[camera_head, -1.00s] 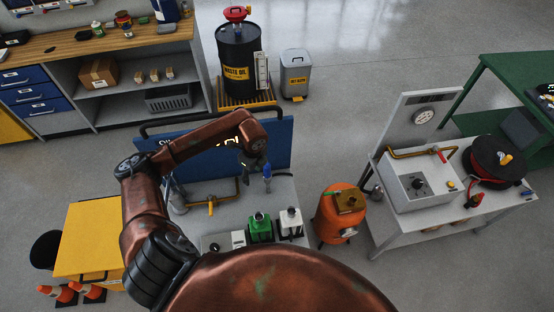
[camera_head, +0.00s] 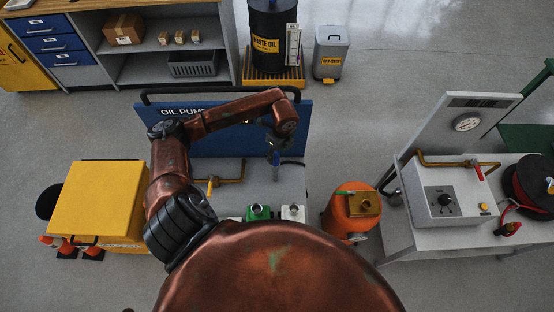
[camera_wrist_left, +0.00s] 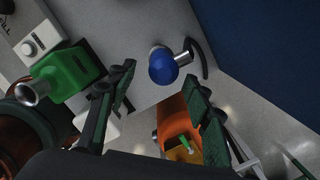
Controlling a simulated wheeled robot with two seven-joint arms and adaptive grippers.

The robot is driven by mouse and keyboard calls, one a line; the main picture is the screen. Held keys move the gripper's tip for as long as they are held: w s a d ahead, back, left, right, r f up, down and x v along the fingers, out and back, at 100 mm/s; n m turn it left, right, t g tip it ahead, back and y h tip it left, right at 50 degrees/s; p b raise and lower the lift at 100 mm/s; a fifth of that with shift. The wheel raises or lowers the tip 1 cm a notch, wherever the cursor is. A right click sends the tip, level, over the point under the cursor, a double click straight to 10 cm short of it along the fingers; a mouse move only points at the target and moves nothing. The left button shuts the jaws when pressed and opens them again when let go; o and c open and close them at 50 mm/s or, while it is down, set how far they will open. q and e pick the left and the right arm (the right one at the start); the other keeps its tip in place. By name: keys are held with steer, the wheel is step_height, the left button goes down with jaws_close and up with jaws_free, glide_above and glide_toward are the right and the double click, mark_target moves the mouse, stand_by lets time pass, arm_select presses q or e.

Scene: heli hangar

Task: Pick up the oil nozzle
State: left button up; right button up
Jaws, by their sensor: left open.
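The oil nozzle (camera_head: 276,160), which I take to be the blue-handled piece, stands at the oil pump bench (camera_head: 232,172), in front of its blue panel (camera_head: 225,145). In the left wrist view the blue nozzle (camera_wrist_left: 162,67) has a metal part and a dark hose on its right. My left gripper (camera_head: 274,146) is above it in the head view. In the wrist view the left gripper (camera_wrist_left: 161,75) is open, and the nozzle appears between and beyond its fingertips. No contact is visible. My right gripper is not in view.
An orange drum (camera_head: 340,215) is to the right, and a yellow cabinet (camera_head: 100,200) to the left. Another bench (camera_head: 405,240) with a gauge is further right.

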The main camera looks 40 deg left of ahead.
arm_select(q)
steer(key=f, duration=0.3)
steer(key=a+f, duration=0.1)
steer(key=f, duration=0.2)
steer(key=shift+w+a+f, duration=0.1)
steer(key=shift+w+a, duration=0.05)
steer(key=shift+a, duration=0.05)
steer(key=shift+c, duration=0.5)
jaws_close()
